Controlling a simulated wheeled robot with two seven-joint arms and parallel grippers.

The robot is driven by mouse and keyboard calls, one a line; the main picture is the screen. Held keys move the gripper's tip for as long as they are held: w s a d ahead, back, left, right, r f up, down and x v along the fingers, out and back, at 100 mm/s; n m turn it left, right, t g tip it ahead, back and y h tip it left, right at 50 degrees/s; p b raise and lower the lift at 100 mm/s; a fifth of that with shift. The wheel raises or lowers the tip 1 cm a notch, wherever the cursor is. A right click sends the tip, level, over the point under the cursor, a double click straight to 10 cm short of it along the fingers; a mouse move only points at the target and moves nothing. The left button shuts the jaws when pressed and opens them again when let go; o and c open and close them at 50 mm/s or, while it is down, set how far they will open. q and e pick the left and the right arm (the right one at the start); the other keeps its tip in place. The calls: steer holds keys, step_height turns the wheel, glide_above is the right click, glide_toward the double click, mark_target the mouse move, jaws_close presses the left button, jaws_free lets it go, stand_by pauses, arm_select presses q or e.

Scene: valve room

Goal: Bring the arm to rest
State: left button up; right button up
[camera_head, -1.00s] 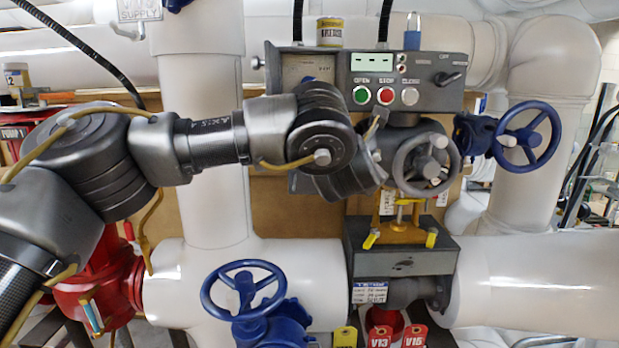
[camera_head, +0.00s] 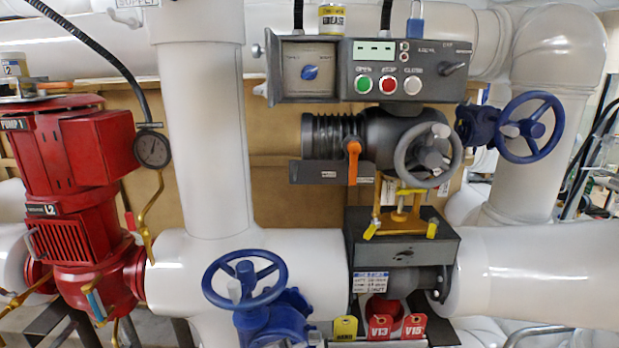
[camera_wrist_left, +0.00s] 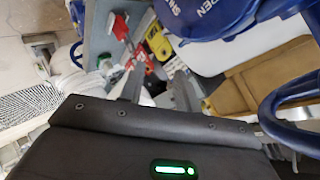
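My left gripper (camera_wrist_left: 157,84) shows in the left wrist view. Its two dark fingers stand apart with a gap between them, and nothing is seen held there. A green light glows on its dark housing. Neither arm shows in the head view. The valve actuator (camera_head: 395,138), with a grey handwheel (camera_head: 427,155) and an orange lever (camera_head: 353,160), is in plain sight at the centre right. My right gripper is in neither view.
A control box (camera_head: 408,75) sits above the actuator. A blue handwheel (camera_head: 268,296) juts out at the lower middle, another (camera_head: 556,128) at the right. A red pump (camera_head: 75,200) stands left. In the left wrist view, blue valve parts (camera_wrist_left: 205,18) are close by.

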arm_select(q)
steer(key=s+a+f+n+g+y, duration=0.3)
steer(key=s+a+f+n, duration=0.45)
steer(key=s+a, duration=0.5)
steer(key=s+a+f+n+g+y, duration=0.2)
steer(key=s+a+f+n+g, duration=0.2)
steer(key=s+a+f+n, duration=0.55)
steer(key=s+a+f+m, duration=0.1)
steer(key=s+f+m, duration=0.15)
steer(key=f, duration=1.05)
steer(key=s+f+m, duration=0.1)
steer(key=s+f, duration=0.2)
steer(key=f, duration=0.9)
steer(key=s+a+f+g, duration=0.2)
steer(key=s+a+f, duration=0.1)
steer(key=s+f, duration=1.3)
steer(key=shift+y, duration=0.3)
steer(key=shift+w, duration=0.15)
